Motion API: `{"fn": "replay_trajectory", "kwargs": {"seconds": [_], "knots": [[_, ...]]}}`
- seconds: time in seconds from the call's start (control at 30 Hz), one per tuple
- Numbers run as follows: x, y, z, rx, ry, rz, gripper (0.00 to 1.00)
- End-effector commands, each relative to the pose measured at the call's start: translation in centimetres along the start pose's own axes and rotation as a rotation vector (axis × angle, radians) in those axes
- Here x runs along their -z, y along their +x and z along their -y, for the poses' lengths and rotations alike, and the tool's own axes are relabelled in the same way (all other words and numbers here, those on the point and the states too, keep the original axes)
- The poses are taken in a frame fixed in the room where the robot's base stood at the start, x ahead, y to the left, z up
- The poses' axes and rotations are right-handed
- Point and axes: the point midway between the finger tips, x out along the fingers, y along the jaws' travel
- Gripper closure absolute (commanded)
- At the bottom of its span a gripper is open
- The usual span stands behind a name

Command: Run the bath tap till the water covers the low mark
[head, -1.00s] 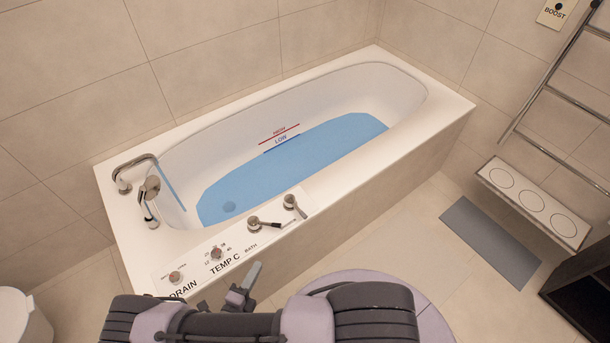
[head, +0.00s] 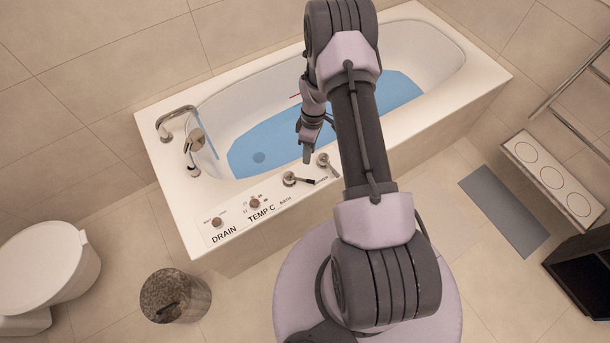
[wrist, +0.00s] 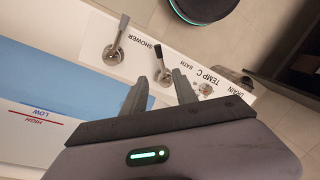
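The bath (head: 165,120) holds light blue water (head: 270,140). In the wrist view the blue LOW mark (wrist: 42,106) is at or just beyond the water's edge, with the red HIGH mark (wrist: 38,117) further off. The bath tap lever (head: 290,179) stands on the near rim; it also shows in the wrist view (wrist: 158,52). A thin blue streak (head: 205,135) shows by the spout (head: 178,112); I cannot tell whether it is running water. My gripper (head: 307,158) is open and empty above the rim, its fingertips apart on either side of the bath lever in the wrist view.
The shower lever (head: 323,160) is close beside the bath lever. The temperature knob (head: 254,202) and drain knob (head: 217,222) are further left. A toilet (head: 45,265) and a bin (head: 175,296) stand at left. A grey mat (head: 504,210) lies on the floor at right.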

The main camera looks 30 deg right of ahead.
Motion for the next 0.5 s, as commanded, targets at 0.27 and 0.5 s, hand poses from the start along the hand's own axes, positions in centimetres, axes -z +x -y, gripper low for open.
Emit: {"fn": "replay_trajectory", "kwargs": {"seconds": [0.27, 0.5], "knots": [[-0.1, 9.0, 0.1, 0.004, -0.003, 0.003, 0.65], [0.0, 12.8, 0.1, 0.002, -0.004, 0.003, 0.65]]}}
